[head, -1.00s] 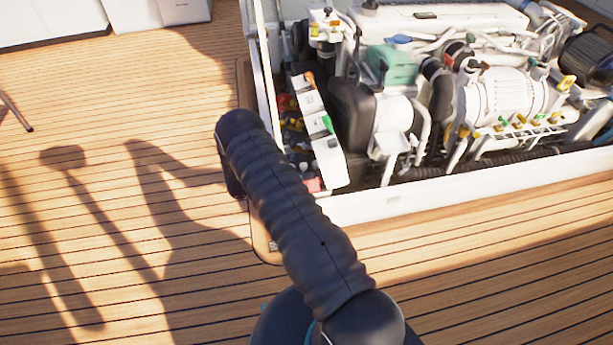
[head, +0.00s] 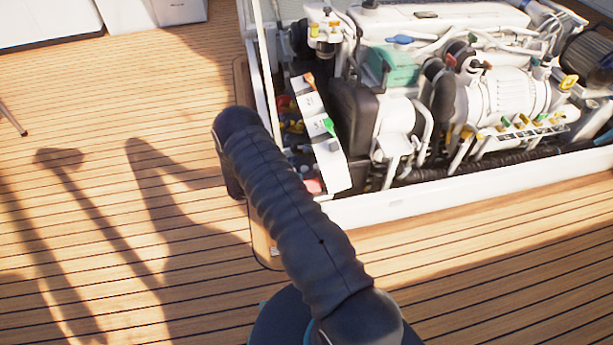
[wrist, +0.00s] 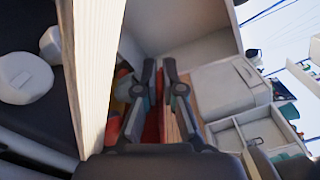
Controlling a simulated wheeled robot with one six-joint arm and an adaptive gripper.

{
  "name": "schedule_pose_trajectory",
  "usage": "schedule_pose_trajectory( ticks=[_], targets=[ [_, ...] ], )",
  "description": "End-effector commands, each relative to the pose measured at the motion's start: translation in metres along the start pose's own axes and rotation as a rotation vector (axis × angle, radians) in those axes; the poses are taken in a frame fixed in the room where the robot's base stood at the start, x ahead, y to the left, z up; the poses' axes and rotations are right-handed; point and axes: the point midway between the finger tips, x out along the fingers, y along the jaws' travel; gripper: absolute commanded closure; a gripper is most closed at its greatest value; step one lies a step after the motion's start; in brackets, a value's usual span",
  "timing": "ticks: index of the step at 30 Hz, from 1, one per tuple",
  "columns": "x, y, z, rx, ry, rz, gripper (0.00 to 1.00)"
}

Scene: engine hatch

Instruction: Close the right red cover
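In the wrist view, my gripper (wrist: 159,68) has its two dark fingers close together with a narrow gap. A red surface (wrist: 152,122) shows in and below that gap; I cannot tell if the fingers touch it. Another red patch (wrist: 112,128) lies left of the fingers, partly hidden by a pale beam. In the head view, a red part (head: 313,185) sits at the near end of the white panel with coloured levers (head: 327,155). More red shows behind that panel (head: 283,103). I cannot tell which is the right red cover. My dark arm hides the gripper in the head view.
The engine (head: 500,95) fills the hatch right of the white panel. The white hatch rim (head: 430,192) runs along the near side. In the wrist view, the pale beam (wrist: 95,60) stands close left of my fingers. The wooden deck (head: 150,90) to the left is clear.

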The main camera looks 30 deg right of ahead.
Motion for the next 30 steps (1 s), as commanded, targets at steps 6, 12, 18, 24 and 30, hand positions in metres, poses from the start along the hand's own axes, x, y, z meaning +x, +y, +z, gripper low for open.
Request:
schedule_pose_trajectory(
  ticks=[6, 12, 18, 24, 30],
  targets=[
    [-0.001, 0.000, 0.000, 0.001, -0.001, 0.001, 0.82],
    [-0.004, 0.000, 0.000, 0.001, -0.002, 0.000, 0.82],
    [-0.031, 0.001, 0.000, 0.002, -0.004, 0.002, 0.82],
    [-0.070, 0.001, 0.000, 0.003, -0.002, 0.002, 0.82],
    [-0.102, 0.001, 0.000, 0.002, -0.001, 0.001, 0.82]
  ],
)
